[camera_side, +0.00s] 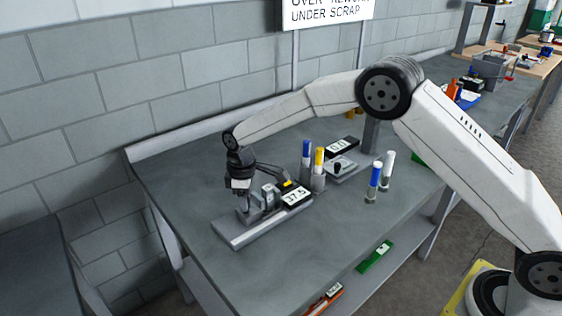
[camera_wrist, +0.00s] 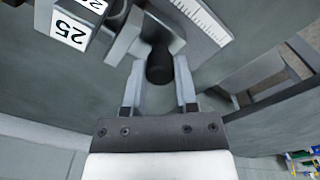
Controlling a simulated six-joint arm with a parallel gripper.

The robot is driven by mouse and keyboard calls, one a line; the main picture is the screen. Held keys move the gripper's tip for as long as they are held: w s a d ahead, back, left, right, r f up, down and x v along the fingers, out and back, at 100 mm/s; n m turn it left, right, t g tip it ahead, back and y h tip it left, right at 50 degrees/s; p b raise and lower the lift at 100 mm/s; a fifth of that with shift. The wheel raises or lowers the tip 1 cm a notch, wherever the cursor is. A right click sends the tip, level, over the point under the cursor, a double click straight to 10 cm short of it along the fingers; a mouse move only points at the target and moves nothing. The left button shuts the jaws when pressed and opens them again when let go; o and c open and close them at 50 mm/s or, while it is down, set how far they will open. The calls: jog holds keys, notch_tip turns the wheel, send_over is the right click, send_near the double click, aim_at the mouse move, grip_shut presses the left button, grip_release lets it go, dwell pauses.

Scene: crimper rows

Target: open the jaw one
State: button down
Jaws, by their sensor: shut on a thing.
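A grey jaw device with a long flat base (camera_side: 240,232) stands at the left front of the bench. Its black-framed display (camera_side: 297,196) reads 37.5 in the side view. My gripper (camera_side: 243,207) reaches down over the device's left part. In the wrist view a dark round knob (camera_wrist: 160,66) stands between the two fingers of my gripper (camera_wrist: 158,90), which is shut on it. A grey block lies just beyond the knob, and a strip with scale marks (camera_wrist: 203,20) runs beside it. A numbered block (camera_wrist: 75,25) is at the upper left. My arm partly hides the jaw in the side view.
Another device with a black knob (camera_side: 338,168) and a display (camera_side: 341,146) stands behind. Blue and yellow capped markers (camera_side: 319,158) stand between the two. Blue and white capped tubes (camera_side: 375,175) stand to the right. The bench front is clear.

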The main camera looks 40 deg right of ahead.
jog(key=shift+a, duration=1.1)
jog(key=shift+c, duration=1.8)
grip_release()
jog(key=shift+r, duration=0.1)
notch_tip(320, 180, up, 8)
jog(key=shift+d, duration=0.1)
